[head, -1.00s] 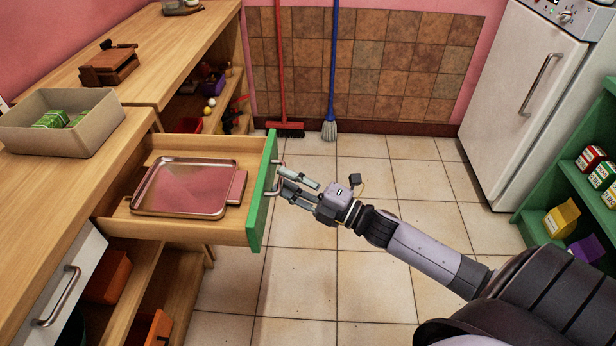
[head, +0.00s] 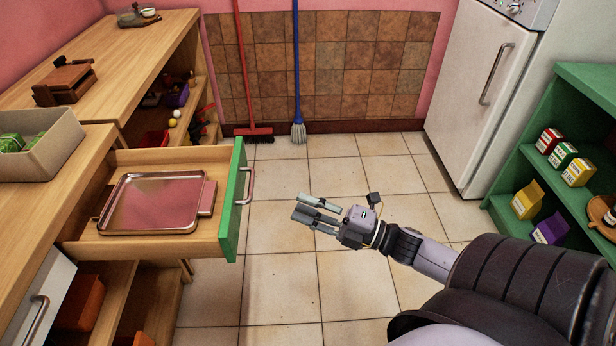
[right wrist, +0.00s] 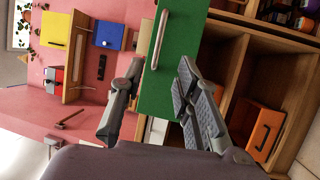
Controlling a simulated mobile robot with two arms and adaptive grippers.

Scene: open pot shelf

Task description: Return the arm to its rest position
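My right gripper (head: 317,210) is in the middle of the head view, above the tiled floor. Its fingers are apart with nothing between them, and they also show open in the right wrist view (right wrist: 150,100). The gripper is clear of the drawer handle (head: 247,186), to its right. The green-fronted drawer (head: 232,205) stands pulled out, with a metal tray (head: 150,203) lying in it. In the right wrist view the green drawer front (right wrist: 182,60) and its handle (right wrist: 159,40) lie beyond the fingers. My left gripper is in neither view.
A wooden counter (head: 120,48) runs along the left, with a grey bin (head: 60,150) on it. A green shelf (head: 590,85) with cartons stands at the right, beside a white fridge (head: 480,80). A red broom (head: 243,80) and a blue mop (head: 296,70) lean at the back wall. The middle floor is clear.

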